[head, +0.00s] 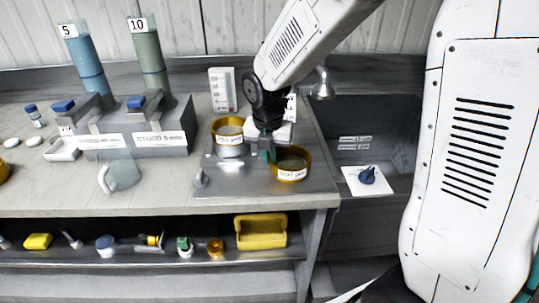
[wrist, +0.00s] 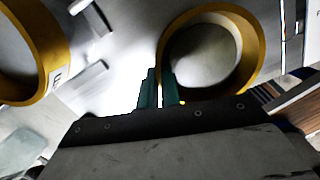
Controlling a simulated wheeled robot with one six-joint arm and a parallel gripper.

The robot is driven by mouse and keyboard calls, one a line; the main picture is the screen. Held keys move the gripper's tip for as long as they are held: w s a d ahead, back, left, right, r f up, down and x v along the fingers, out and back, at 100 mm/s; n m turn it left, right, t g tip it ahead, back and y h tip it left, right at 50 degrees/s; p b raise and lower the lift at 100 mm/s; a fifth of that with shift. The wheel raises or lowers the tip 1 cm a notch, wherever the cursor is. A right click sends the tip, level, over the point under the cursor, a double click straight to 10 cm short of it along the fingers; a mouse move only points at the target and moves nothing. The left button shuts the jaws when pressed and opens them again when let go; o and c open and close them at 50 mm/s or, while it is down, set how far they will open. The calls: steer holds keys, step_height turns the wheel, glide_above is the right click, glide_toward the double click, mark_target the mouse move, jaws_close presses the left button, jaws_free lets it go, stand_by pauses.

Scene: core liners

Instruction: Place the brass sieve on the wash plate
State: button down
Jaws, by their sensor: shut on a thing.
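A brass sieve (head: 291,164) with a white label is at the right of the grey wash plate (head: 240,184) in the head view. My gripper (head: 268,152) is at its left rim. In the wrist view, my gripper's two teal fingers (wrist: 159,88) are close together on the rim of the brass sieve (wrist: 247,48), shut on its wall. Whether the sieve touches the plate or hangs just above it, I cannot tell. A second labelled brass sieve (head: 229,134) stands to the left on a pale base; its brass ring also shows in the wrist view (wrist: 58,45).
Blue and green tubes (head: 150,55) stand back left. A clear jug (head: 119,174) is left of the plate.

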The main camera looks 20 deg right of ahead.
steer(key=shift+f, duration=0.15)
steer(key=c, duration=1.6)
jaws_free()
step_height(320, 180, up, 12)
steer(key=s, duration=0.1)
steer(key=s+d+r+m, duration=0.1)
steer(key=s+d+m, duration=0.1)
steer(key=s+m, duration=1)
steer(key=s+d+r+m, duration=0.1)
steer(key=s+d+m, duration=0.1)
steer(key=s+m, duration=1.1)
steer(key=shift+d+m+y, duration=0.35)
steer(key=shift+m+y, duration=0.05)
steer(key=shift+m, duration=1.7)
steer(key=shift+s+r, duration=0.1)
